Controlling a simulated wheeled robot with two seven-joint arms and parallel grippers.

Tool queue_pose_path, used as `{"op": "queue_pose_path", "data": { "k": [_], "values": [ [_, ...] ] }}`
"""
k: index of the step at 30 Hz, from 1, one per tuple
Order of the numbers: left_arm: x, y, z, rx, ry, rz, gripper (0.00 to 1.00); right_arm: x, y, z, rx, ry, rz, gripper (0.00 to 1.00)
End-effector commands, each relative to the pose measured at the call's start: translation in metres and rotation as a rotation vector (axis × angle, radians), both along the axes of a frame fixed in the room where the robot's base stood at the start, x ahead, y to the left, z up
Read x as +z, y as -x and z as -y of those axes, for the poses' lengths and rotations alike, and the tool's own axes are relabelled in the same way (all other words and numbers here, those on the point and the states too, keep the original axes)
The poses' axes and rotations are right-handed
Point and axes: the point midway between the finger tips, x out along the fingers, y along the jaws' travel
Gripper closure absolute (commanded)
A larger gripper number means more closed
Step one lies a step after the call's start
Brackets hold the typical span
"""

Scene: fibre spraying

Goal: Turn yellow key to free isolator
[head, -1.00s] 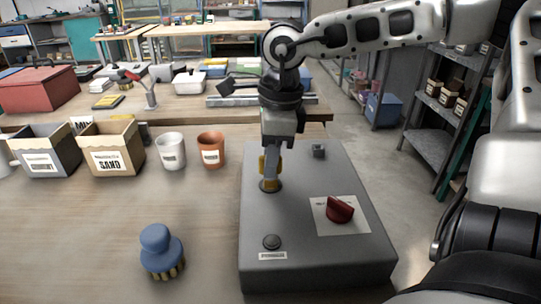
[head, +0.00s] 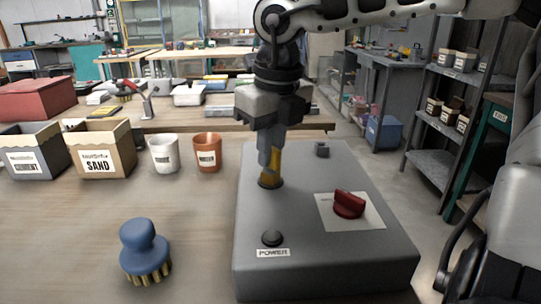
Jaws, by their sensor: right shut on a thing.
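The yellow key (head: 269,181) stands upright in its round lock on top of the grey control box (head: 330,262). My right gripper (head: 270,165) points straight down and is shut on the key; its fingers hide much of the key. The red isolator knob (head: 348,204) sits on a white label plate to the right of the key, with its handle slanting down to the right. My left gripper is not in view.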

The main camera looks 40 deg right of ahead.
Motion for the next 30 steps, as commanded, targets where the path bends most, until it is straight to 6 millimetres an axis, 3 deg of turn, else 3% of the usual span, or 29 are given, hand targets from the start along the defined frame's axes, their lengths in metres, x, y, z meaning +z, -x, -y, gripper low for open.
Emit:
{"op": "queue_pose_path", "data": {
  "k": [1, 3, 5, 13, 17, 30],
  "values": [
    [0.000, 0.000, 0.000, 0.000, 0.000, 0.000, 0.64, 0.000, 0.000, 0.000, 0.001, 0.000, 0.000, 1.00],
    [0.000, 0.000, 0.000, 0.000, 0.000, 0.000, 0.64, 0.000, 0.000, 0.000, 0.002, 0.000, 0.000, 0.74],
    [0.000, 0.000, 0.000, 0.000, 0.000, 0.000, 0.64, 0.000, 0.000, 0.000, 0.003, 0.000, 0.000, 0.62],
    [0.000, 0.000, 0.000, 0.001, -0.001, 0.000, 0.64, 0.001, 0.000, 0.000, 0.004, 0.001, 0.001, 0.62],
    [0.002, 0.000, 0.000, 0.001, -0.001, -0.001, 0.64, 0.011, 0.000, 0.000, 0.004, 0.002, 0.004, 0.62],
    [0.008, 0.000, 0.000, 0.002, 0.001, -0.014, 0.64, 0.109, 0.012, 0.000, 0.002, 0.002, 0.005, 0.62]
  ]
}}
